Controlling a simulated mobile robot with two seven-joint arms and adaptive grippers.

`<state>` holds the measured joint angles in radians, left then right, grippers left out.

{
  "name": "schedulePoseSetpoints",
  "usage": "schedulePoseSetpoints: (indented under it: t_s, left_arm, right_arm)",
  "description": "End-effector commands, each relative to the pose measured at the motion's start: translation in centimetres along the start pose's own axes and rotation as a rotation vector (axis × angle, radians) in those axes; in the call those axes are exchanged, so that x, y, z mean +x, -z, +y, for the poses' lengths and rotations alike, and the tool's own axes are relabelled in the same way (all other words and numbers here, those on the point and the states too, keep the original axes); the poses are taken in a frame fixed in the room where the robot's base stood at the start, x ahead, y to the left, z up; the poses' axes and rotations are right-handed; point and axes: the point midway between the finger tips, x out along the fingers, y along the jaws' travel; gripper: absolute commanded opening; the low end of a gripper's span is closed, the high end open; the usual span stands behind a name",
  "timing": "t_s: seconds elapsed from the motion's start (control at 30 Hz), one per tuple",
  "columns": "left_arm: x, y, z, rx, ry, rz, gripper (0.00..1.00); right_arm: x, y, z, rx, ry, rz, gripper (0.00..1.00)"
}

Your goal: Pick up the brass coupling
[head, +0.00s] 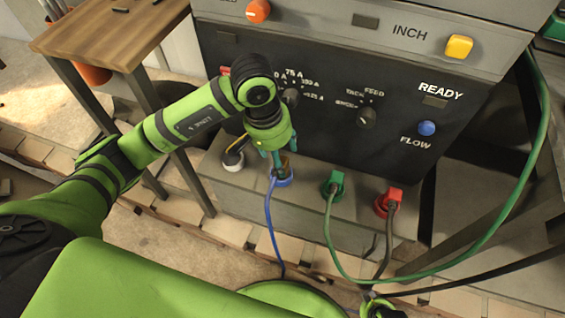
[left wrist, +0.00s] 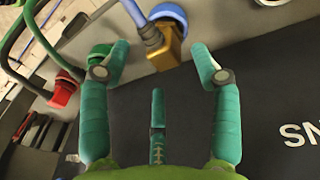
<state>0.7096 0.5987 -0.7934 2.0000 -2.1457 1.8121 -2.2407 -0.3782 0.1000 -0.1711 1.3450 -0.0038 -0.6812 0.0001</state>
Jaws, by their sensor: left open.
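The brass coupling (left wrist: 165,55) is a gold-coloured block with a grey cable fitting on it, close to a blue round socket (left wrist: 168,14) in the left wrist view. In the head view only a small brownish part of it shows (head: 291,165), just above the blue socket (head: 283,178) on the grey ledge. My left gripper (head: 277,160) points down at it, partly hidden by my wrist. In the left wrist view my left gripper (left wrist: 160,57) is open, its teal fingertips on either side of the coupling with gaps.
A green plug (head: 334,184) and a red plug (head: 390,200) with cables stand to the right on the ledge (head: 310,212). A yellow-and-black item (head: 233,158) is to the left. The dark control panel (head: 330,110) rises behind. A blue cable hangs in front.

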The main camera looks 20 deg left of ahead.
Motion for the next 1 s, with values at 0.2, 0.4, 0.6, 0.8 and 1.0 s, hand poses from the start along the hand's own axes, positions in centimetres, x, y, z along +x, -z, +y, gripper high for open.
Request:
schedulePoseSetpoints:
  t_s: [0.2, 0.4, 0.6, 0.8, 1.0]
  left_arm:
    - [3.4, 0.3, -0.4, -0.002, -0.004, -0.004, 0.63]
    - [4.3, 0.4, -0.5, -0.001, -0.002, 0.0, 0.63]
    - [4.3, 0.4, -0.5, -0.001, -0.002, 0.0, 0.43]
    - [4.3, 0.4, -0.5, -0.002, -0.001, 0.001, 0.0]
    - [4.2, 0.5, -0.5, -0.002, -0.001, 0.003, 0.0]
  right_arm:
    - [0.0, -0.1, 0.0, 0.001, 0.0, -0.007, 0.0]
    - [-0.2, 0.0, -0.1, 0.002, 0.001, -0.008, 0.0]
    - [-0.2, 0.0, 0.0, 0.002, 0.0, -0.008, 0.0]
    - [-0.2, 0.0, 0.0, 0.002, 0.0, -0.008, 0.0]
    - [-0.2, 0.0, 0.0, 0.002, 0.0, -0.008, 0.0]
